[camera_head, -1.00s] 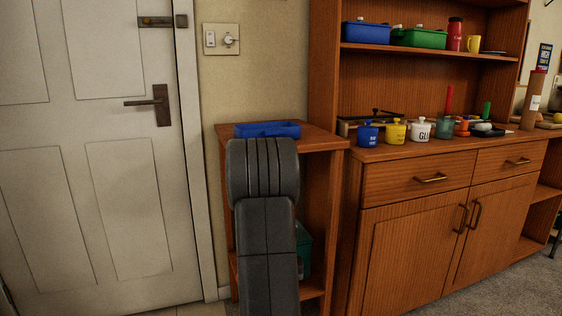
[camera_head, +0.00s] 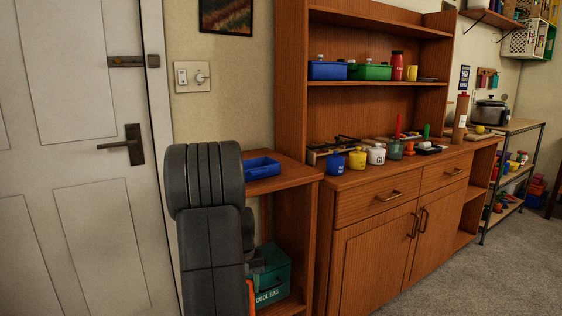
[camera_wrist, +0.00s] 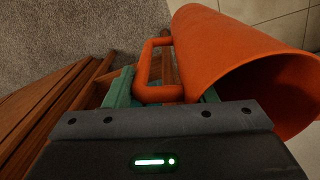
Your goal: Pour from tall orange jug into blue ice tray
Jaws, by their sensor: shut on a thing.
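In the wrist view, the tall orange jug (camera_wrist: 225,45) fills the upper right, with its open mouth toward the lower right. My gripper (camera_wrist: 160,95) is shut on the jug's handle, its green fingers on either side of it. In the head view, a sliver of the orange jug (camera_head: 251,295) shows beside my dark arm; the rest is hidden. The blue ice tray (camera_head: 262,167) sits on top of the small wooden stand, above and apart from the jug, its left part covered by my arm. I cannot see what the jug contains.
The small wooden stand (camera_head: 300,174) holds a green cool bag (camera_head: 272,275) on its lower shelf. A wooden dresser (camera_head: 350,205) with several pots stands to the right. A white door (camera_head: 75,200) is at the left. Grey carpet (camera_head: 470,275) is clear at the right.

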